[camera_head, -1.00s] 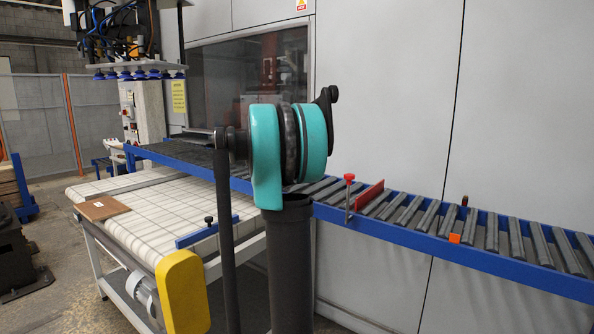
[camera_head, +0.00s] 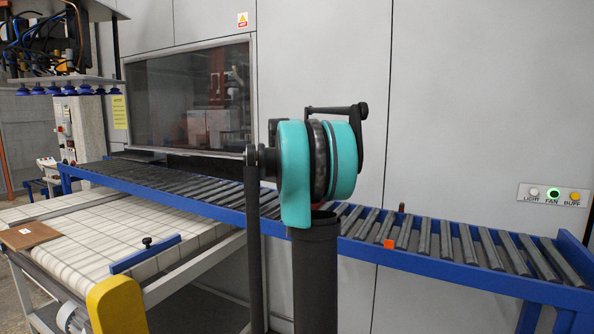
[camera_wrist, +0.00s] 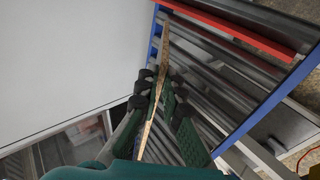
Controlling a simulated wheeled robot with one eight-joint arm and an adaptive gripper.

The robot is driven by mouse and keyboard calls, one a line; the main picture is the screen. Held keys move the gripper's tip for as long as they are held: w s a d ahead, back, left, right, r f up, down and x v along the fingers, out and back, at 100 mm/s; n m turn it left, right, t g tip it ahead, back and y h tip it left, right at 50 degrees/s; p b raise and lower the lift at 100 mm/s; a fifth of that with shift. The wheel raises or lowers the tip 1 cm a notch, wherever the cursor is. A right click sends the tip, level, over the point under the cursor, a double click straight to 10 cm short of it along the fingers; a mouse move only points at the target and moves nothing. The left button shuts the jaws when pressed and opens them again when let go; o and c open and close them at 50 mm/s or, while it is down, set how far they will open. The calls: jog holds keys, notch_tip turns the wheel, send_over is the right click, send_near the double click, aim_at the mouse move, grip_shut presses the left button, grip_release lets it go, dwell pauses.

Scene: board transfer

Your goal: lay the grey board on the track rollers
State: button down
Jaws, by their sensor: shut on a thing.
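In the wrist view my gripper (camera_wrist: 158,86) is shut on a thin board (camera_wrist: 160,68), seen almost edge-on as a narrow tan strip between the fingers. Its grey face cannot be made out. The board appears over the rollers; I cannot tell whether it touches them. The track rollers (camera_wrist: 205,70) lie behind and to the right of the fingers. In the head view the roller track (camera_head: 425,240) runs from back left to front right. My arm covers its middle and hides the gripper and the board there.
A red bar (camera_wrist: 240,28) crosses the track in the wrist view. An orange marker (camera_head: 389,243) is on the near rail. A grey cabinet (camera_head: 440,110) stands behind the track. A brown board (camera_head: 27,236) lies on the belt table (camera_head: 110,235). The right-hand rollers are bare.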

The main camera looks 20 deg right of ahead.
notch_tip(320, 180, down, 6)
dwell(0.5)
jog(key=shift+f, duration=0.35)
dwell(0.4)
jog(key=c, duration=1.6)
grip_release()
jog(key=shift+o, duration=0.2)
jog(key=shift+s+a+r+g+y, duration=0.1)
jog(key=shift+g+y, duration=0.5)
jog(key=shift+g, duration=0.15)
jog(key=shift+s+a+r+g+y, duration=0.1)
jog(key=shift+g+y, duration=0.5)
jog(key=shift+g, duration=0.15)
